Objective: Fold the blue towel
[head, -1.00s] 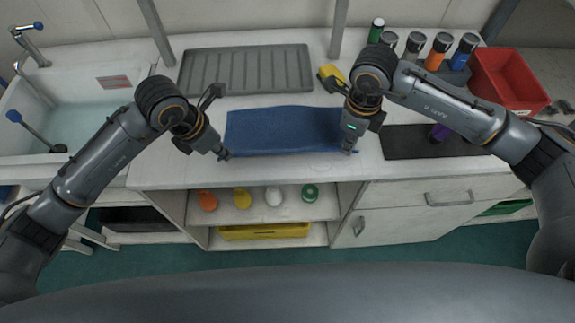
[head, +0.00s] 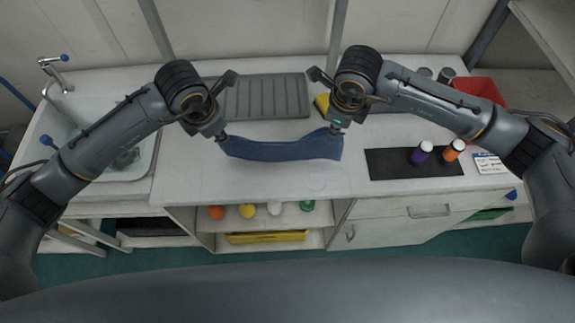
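The blue towel (head: 280,150) hangs between my two grippers over the white counter, its middle sagging. It looks narrow and folded or bunched. Whether its lower edge rests on the counter is hard to tell. My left gripper (head: 220,136) is at its left upper corner and appears shut on it. My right gripper (head: 337,128) is at its right upper corner and appears shut on it. The fingertips are small and partly hidden by the cloth.
A grey ribbed tray (head: 265,97) lies behind the towel, with a yellow item (head: 322,104) beside it. A red bin (head: 485,92) stands behind. The counter front is clear.

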